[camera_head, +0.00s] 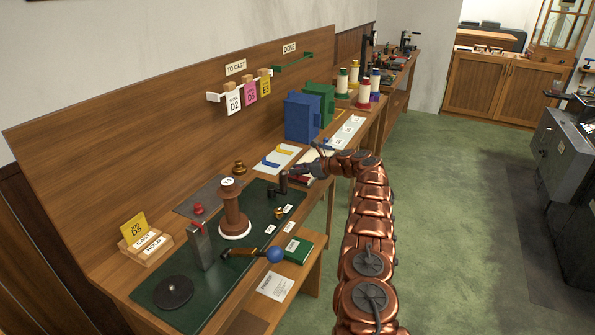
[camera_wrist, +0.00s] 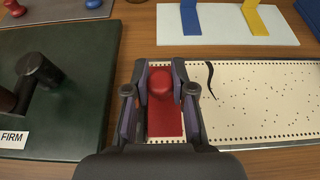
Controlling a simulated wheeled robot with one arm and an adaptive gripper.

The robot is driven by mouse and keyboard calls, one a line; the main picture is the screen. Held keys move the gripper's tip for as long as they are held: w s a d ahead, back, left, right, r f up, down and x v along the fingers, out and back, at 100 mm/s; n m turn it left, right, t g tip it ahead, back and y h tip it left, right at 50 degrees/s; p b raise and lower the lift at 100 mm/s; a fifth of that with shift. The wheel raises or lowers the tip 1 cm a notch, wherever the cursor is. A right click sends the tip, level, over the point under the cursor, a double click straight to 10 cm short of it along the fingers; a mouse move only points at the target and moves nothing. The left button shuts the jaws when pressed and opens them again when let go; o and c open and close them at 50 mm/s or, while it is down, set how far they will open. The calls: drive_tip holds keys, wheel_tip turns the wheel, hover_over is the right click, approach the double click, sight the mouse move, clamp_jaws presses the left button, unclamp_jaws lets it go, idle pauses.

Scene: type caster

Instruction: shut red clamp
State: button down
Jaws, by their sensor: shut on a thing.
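The red clamp (camera_wrist: 165,122) shows in the wrist view as a flat red bar with a round red knob (camera_wrist: 160,82) at its far end. It lies over a cream perforated paper strip (camera_wrist: 255,105). My gripper (camera_wrist: 160,72) has its two fingers on either side of the knob, shut on it. In the head view my gripper (camera_head: 310,172) is low over the far right part of the bench, and a little red of the clamp (camera_head: 303,181) shows beneath it.
A pale card with a blue strip (camera_wrist: 190,18) and a yellow strip (camera_wrist: 256,20) lies beyond the paper. A dark green mat (camera_wrist: 75,100) with a black crank-like part (camera_wrist: 38,75) is at left. Blue (camera_head: 301,118) and green boxes stand behind. Open floor (camera_head: 450,220) lies right.

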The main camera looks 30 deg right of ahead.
drive_tip(key=shift+d+f, duration=0.1)
idle(0.5)
drive_tip(key=c, duration=1)
unclamp_jaws()
drive_tip(key=shift+o, duration=0.2)
drive_tip(key=v, duration=1.2)
